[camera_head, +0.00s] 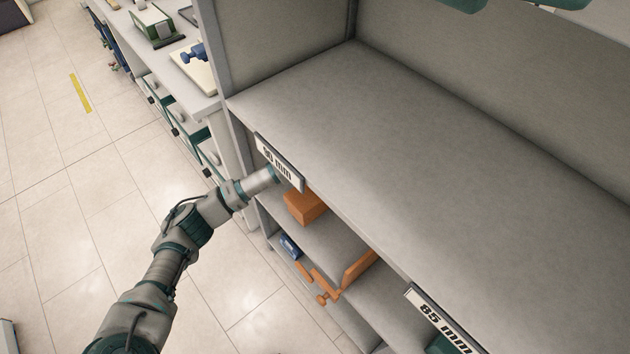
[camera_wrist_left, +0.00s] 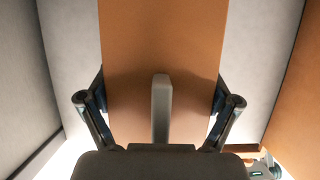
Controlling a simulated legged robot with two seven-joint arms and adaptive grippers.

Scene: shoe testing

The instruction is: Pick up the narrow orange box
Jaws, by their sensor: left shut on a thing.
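The narrow orange box (camera_head: 305,206) is in the left part of the shelf level under the top board, below the "90 mm" label; its far part is hidden by the board. In the left wrist view the orange box (camera_wrist_left: 165,45) runs up between the two fingers of my left gripper (camera_wrist_left: 160,95), which is shut on it with a finger at each side. In the head view my left arm reaches in from the left, and its gripper is hidden behind the label and shelf edge. My right gripper is not in view.
The wide grey top board (camera_head: 430,150) is empty and overhangs the box. In the wrist view, grey walls and an orange surface (camera_wrist_left: 297,110) flank the gripper.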

